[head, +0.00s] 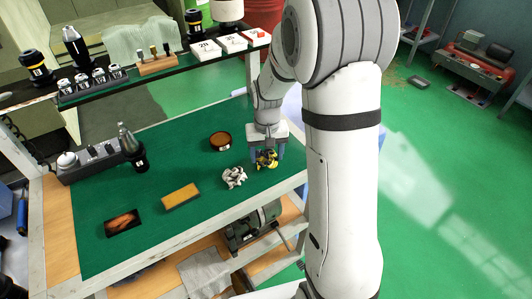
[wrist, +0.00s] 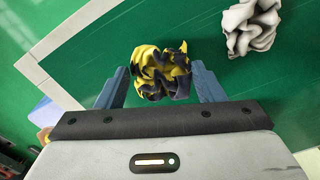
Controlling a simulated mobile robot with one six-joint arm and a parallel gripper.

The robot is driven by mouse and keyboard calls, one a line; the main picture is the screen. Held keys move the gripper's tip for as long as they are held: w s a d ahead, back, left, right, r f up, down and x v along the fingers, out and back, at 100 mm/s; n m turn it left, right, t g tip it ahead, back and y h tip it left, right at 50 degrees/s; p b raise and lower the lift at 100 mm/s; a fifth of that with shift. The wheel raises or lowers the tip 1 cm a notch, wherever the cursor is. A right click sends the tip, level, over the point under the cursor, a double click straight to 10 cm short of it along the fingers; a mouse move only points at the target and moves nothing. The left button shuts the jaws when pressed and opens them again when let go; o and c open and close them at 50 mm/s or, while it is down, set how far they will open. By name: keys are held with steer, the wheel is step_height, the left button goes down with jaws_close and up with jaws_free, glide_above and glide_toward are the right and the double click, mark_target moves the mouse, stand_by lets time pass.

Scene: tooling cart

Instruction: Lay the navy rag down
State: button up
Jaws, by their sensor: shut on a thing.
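The navy rag (head: 266,161) is a crumpled bundle of dark navy and yellow cloth, near the right part of the green mat on the cart. My gripper (head: 267,152) points down over it and is shut on it. In the wrist view the rag (wrist: 161,73) sits between the two blue-grey fingers of my gripper (wrist: 160,88). I cannot tell whether its underside touches the mat. A crumpled grey-white rag (head: 233,177) lies on the mat just left of it, and also shows at the upper right of the wrist view (wrist: 251,27).
The green mat (head: 150,170) also bears a round brown dish (head: 220,141), a yellow-tan block (head: 180,196), a dark picture-like tile (head: 122,223) and a tool holder rack (head: 95,165). An upper shelf (head: 130,76) with tool holders and bins stands behind. The mat's front right is clear.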

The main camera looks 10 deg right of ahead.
steer(key=shift+f+b, duration=0.35)
steer(key=shift+f, duration=0.2)
steer(key=o, duration=1)
step_height(320, 180, up, 8)
steer(key=shift+s, duration=0.1)
steer(key=s+r+t, duration=0.1)
steer(key=s+r, duration=0.1)
steer(key=s, duration=0.4)
steer(key=s+r+t, duration=0.1)
steer(key=s+r, duration=0.1)
steer(key=s, duration=0.5)
steer(key=s+r+n, duration=0.1)
steer(key=s+r, duration=0.1)
steer(key=s, duration=0.5)
steer(key=shift+s+r+t, duration=0.25)
steer(key=shift+t, duration=0.15)
